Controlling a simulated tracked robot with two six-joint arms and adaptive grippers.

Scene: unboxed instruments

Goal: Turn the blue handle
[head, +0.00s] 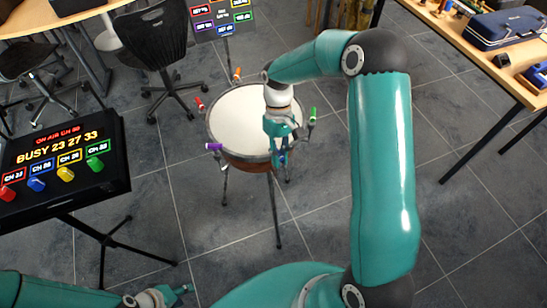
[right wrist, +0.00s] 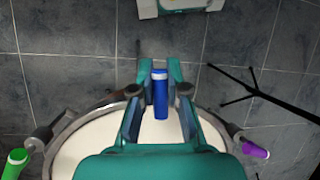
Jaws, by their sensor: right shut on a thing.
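The blue handle (right wrist: 160,95) is on the rim of a round drum with a white skin (head: 235,112). In the right wrist view it stands upright between the two fingers of my right gripper (right wrist: 160,100), which is shut on it. In the head view my right gripper (head: 281,142) is at the drum's near right rim and partly hides the blue handle (head: 282,158). My left gripper (head: 178,293) is low at the bottom left, away from the drum; its finger gap is too small to tell.
Other rim handles are red (head: 200,104), orange (head: 237,74), green (head: 312,115) and purple (head: 214,147). A black display panel (head: 65,160) with coloured knobs stands at left. Office chairs (head: 155,45) stand behind. A wooden table (head: 455,35) is at right.

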